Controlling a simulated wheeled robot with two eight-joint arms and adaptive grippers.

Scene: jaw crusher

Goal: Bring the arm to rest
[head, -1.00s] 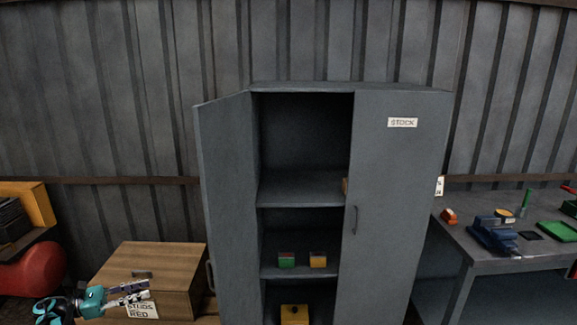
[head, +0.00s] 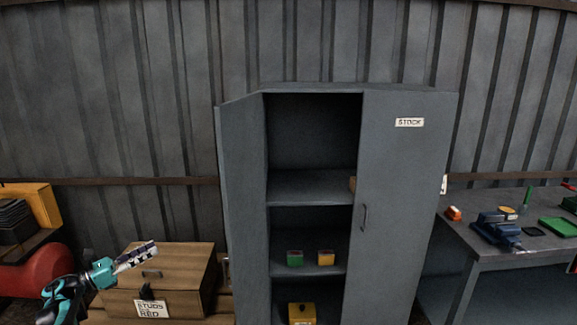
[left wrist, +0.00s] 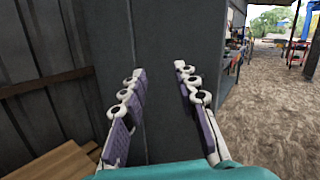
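My left gripper (head: 138,256) is at the lower left of the head view, in front of and above the left part of a wooden box. In the left wrist view its two fingers (left wrist: 160,80) stand well apart with nothing between them. It is open and touches nothing that I can see. The dark surface beyond the fingers looks like the cabinet's side or door. My right gripper is not in view.
A grey stock cabinet (head: 408,200) has its left door (head: 242,200) open; small blocks sit on its shelves. The wooden box (head: 190,285) carries a studs label. A workbench (head: 500,262) with tools stands right. A red tank (head: 40,270) is at left.

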